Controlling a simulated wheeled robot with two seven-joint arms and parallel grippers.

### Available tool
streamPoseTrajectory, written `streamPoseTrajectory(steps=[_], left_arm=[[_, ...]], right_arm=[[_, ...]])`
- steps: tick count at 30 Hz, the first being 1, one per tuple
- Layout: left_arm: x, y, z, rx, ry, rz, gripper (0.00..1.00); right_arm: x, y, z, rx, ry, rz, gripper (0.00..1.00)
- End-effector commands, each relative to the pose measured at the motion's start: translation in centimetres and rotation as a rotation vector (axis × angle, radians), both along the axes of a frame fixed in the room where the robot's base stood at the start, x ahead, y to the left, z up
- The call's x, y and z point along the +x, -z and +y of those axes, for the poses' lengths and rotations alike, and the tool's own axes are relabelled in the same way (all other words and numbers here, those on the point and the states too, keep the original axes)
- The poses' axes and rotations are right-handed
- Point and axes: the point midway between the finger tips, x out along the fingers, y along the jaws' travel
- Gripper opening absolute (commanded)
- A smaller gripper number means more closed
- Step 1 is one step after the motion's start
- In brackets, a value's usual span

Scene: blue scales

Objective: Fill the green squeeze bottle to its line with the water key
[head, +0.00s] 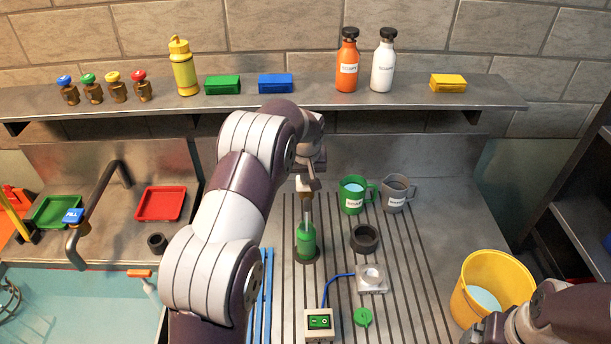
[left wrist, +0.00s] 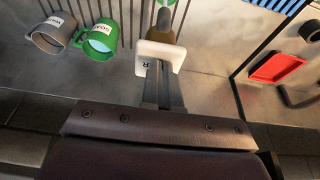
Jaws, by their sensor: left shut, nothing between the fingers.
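The green squeeze bottle (head: 306,243) stands upright on the grooved steel counter, under a brass-coloured spout (head: 305,198). A thin pale column joins the spout and the bottle top; I cannot tell whether it is water or a nozzle. The bottle's line and level cannot be made out. My left gripper (head: 308,181) is shut and empty beside a white tab above the spout. In the left wrist view the shut fingers reach to this white tab (left wrist: 160,55), which bears a partly hidden letter. My right arm shows at the bottom right; its gripper (head: 485,330) is partly cut off.
A green mug (head: 353,195) and a grey mug (head: 396,194) stand right of the bottle. A dark ring (head: 365,239), a white device (head: 371,278), a green switch box (head: 319,323) and a green cap (head: 363,317) lie nearer. A yellow bucket (head: 468,311) is at right.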

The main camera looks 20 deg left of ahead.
Motion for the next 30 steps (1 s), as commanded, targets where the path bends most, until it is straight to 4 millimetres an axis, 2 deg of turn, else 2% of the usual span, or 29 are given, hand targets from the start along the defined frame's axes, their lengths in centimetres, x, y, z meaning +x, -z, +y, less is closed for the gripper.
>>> streamPoseTrajectory(steps=[1,5,7,14,15,21,25,30], left_arm=[[-1.0,1.7,-0.2,-0.008,-0.001,0.04,0.0],[-0.9,1.4,-0.2,-0.007,-0.001,0.039,0.0],[-0.9,0.7,-0.2,-0.007,-0.001,0.036,0.0],[-0.5,-4.9,0.2,0.0,0.001,0.006,0.0],[-0.7,-4.6,0.1,0.001,0.003,0.003,0.0],[-1.8,-9.5,-0.5,0.001,0.002,-0.004,0.0],[-2.4,-12.2,-0.8,0.001,0.001,-0.003,0.0],[-2.8,-13.7,-1.0,0.001,0.002,-0.003,0.0]], right_arm=[[0.0,0.2,0.0,0.0,0.0,0.0,0.91],[0.0,0.0,0.0,0.0,0.0,0.0,0.91],[0.0,-0.5,0.0,0.0,0.0,0.0,0.91],[0.0,-3.4,0.0,0.0,0.0,0.0,0.91],[0.1,-1.3,0.0,0.0,0.0,-0.002,0.91],[0.0,0.8,0.0,0.0,0.0,0.001,0.91],[0.0,0.8,0.0,0.0,0.0,0.0,0.91],[0.0,0.7,0.0,0.0,0.0,0.0,0.91]])
